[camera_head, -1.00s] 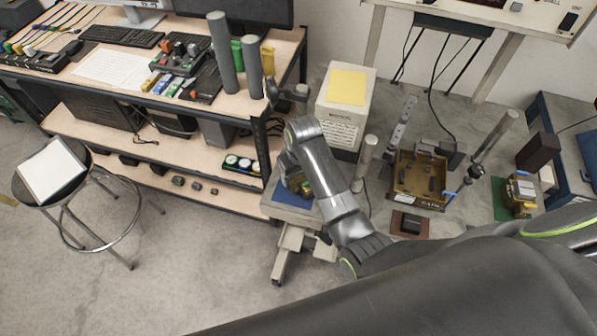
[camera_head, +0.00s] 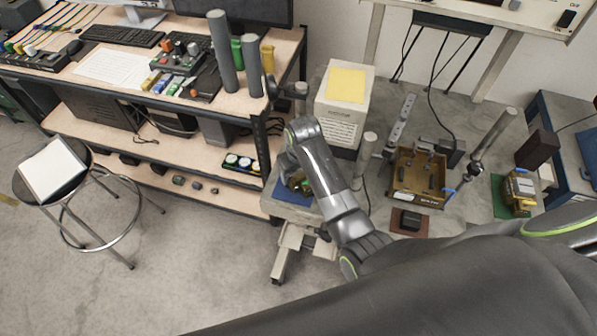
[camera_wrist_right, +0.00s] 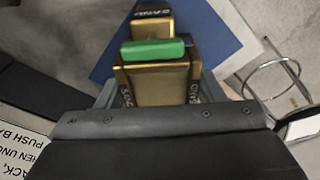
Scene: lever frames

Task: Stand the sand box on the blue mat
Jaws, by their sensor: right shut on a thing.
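The sand box (camera_wrist_right: 158,84) is a brass-coloured box with a green block across it and SAND lettering, in the right wrist view. Its brass and green show only partly in the head view (camera_head: 304,186). My right gripper (camera_head: 296,178) is shut on it, with the fingers mostly hidden. The blue mat (camera_head: 284,193) lies on a small grey stand. In the right wrist view the blue mat (camera_wrist_right: 219,38) is behind the box. I cannot tell whether the box touches the mat. My left gripper is not in view.
A white box with a yellow top (camera_head: 346,88) stands behind the stand. A brown tray (camera_head: 404,195), upright grey posts (camera_head: 366,158) and another brass box (camera_head: 518,190) on a green mat are to the right. A wooden shelf desk (camera_head: 215,190) is on the left.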

